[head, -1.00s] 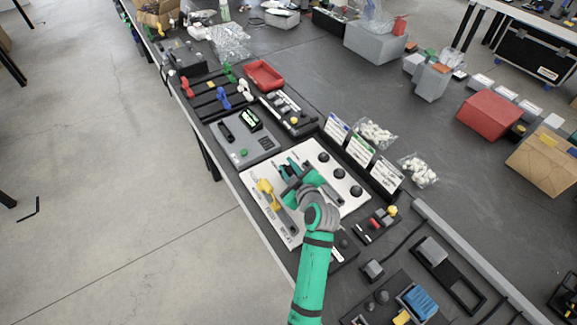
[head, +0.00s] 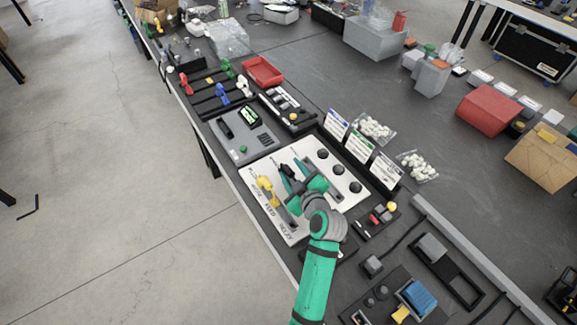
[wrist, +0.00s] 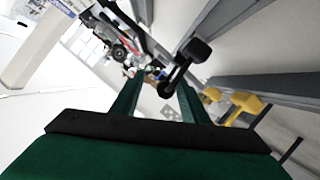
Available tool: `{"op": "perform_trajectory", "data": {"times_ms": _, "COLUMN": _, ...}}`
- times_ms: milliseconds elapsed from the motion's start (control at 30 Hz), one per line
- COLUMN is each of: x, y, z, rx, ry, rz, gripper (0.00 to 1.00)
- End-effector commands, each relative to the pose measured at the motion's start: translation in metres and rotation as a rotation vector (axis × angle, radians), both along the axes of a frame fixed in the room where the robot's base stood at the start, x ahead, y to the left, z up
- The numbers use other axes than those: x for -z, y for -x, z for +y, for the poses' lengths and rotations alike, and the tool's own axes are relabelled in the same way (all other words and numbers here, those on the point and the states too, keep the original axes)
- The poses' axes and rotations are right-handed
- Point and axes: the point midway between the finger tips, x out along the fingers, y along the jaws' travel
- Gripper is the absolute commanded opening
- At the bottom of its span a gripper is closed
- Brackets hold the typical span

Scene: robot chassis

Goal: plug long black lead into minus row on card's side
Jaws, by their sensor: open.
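A white card (head: 265,218) lies on the bench, with printed lettering along its near left side and black round knobs on its right part. My green gripper (head: 293,178) is over the middle of the card, its fingers apart. A small black piece (head: 287,170) shows at the fingers; I cannot tell whether it is the long black lead. In the wrist view my gripper (wrist: 158,88) is open, and a black part with a blocky end (wrist: 195,50) shows by the right finger. Whether it touches the finger is unclear. The minus row cannot be made out.
A yellow piece (head: 266,186) stands on the card left of my gripper. A grey panel (head: 245,140) lies beyond the card. Label cards in a black holder (head: 360,150) stand to the right. A block with red and yellow buttons (head: 378,217) is near the arm.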

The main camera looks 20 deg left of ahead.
Motion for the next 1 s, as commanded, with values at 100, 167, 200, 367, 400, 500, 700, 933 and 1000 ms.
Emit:
{"op": "perform_trajectory", "data": {"times_ms": 100, "x": -0.008, "y": 0.017, "z": -0.015, "rx": 0.003, "ry": 0.001, "rz": -0.002, "gripper": 0.41}}
{"op": "perform_trajectory", "data": {"times_ms": 167, "x": -0.011, "y": 0.025, "z": -0.021, "rx": 0.002, "ry": -0.001, "rz": -0.002, "gripper": 0.41}}
{"op": "perform_trajectory", "data": {"times_ms": 200, "x": -0.013, "y": 0.03, "z": -0.025, "rx": 0.003, "ry": -0.001, "rz": -0.001, "gripper": 0.41}}
{"op": "perform_trajectory", "data": {"times_ms": 367, "x": -0.02, "y": 0.044, "z": -0.037, "rx": 0.002, "ry": -0.001, "rz": -0.002, "gripper": 0.41}}
{"op": "perform_trajectory", "data": {"times_ms": 400, "x": -0.021, "y": 0.047, "z": -0.038, "rx": 0.002, "ry": 0.0, "rz": -0.001, "gripper": 0.41}}
{"op": "perform_trajectory", "data": {"times_ms": 500, "x": -0.022, "y": 0.05, "z": -0.041, "rx": 0.001, "ry": 0.0, "rz": -0.002, "gripper": 0.41}}
{"op": "perform_trajectory", "data": {"times_ms": 700, "x": -0.023, "y": 0.051, "z": -0.042, "rx": 0.001, "ry": 0.0, "rz": -0.002, "gripper": 0.41}}
{"op": "perform_trajectory", "data": {"times_ms": 933, "x": -0.023, "y": 0.05, "z": -0.041, "rx": 0.001, "ry": 0.0, "rz": -0.002, "gripper": 0.41}}
{"op": "perform_trajectory", "data": {"times_ms": 1000, "x": -0.023, "y": 0.05, "z": -0.042, "rx": 0.001, "ry": 0.0, "rz": -0.002, "gripper": 0.41}}
